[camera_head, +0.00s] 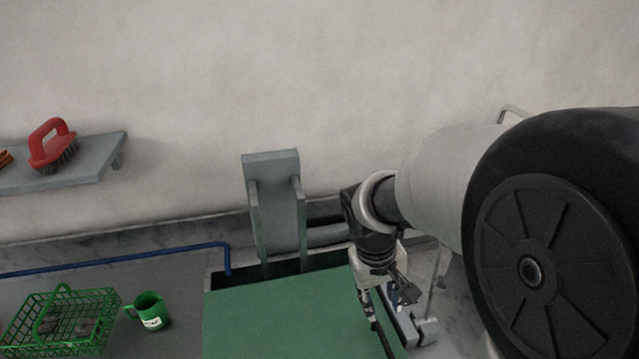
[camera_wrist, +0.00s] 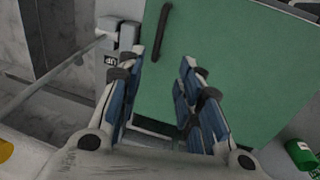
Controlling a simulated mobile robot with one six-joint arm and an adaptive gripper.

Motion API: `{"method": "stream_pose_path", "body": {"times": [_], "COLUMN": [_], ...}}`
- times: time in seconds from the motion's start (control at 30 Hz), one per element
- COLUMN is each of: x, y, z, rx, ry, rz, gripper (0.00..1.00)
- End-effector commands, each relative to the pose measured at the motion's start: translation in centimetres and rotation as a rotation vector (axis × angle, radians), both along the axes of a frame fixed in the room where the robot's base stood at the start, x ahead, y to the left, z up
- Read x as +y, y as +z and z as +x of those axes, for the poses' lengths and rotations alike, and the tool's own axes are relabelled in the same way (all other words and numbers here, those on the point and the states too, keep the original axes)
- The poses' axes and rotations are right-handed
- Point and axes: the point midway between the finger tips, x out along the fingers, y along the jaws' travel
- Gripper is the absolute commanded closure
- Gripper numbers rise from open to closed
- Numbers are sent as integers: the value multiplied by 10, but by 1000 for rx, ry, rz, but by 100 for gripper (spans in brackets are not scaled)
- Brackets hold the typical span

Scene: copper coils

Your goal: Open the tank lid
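The tank lid (camera_head: 290,315) is a flat green panel, lying closed or nearly so; I cannot tell which. It also fills the upper right of the wrist view (camera_wrist: 235,70). A dark bar handle (camera_wrist: 161,32) is on the lid, beyond my fingertips. My gripper (camera_wrist: 163,58) is open, with its blue-padded fingers apart and nothing between them. In the head view my gripper (camera_head: 385,295) is at the lid's right edge. A grey lever (camera_wrist: 122,32) with a rod and an "UP" label beside it stands left of my fingers.
A grey upright bracket (camera_head: 273,200) stands behind the lid. A green mug (camera_head: 151,311), a green wire basket (camera_head: 62,318) and a blue pipe (camera_head: 120,262) are to the left. A shelf (camera_head: 100,160) holds a red brush (camera_head: 53,147).

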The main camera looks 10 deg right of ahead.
Motion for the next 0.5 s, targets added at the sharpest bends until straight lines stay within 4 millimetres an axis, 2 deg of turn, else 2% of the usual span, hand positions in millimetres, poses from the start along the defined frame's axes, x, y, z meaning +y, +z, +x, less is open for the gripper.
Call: {"method": "stream_pose_path", "body": {"times": [0.13, 0.27, 0.5], "x": [-4, -7, -17], "y": [-9, -27, -79], "z": [4, 4, 3], "rx": [17, 19, 20], "ry": [1, 0, 1], "rz": [-6, -7, -6], "gripper": [67, 67, 67]}}
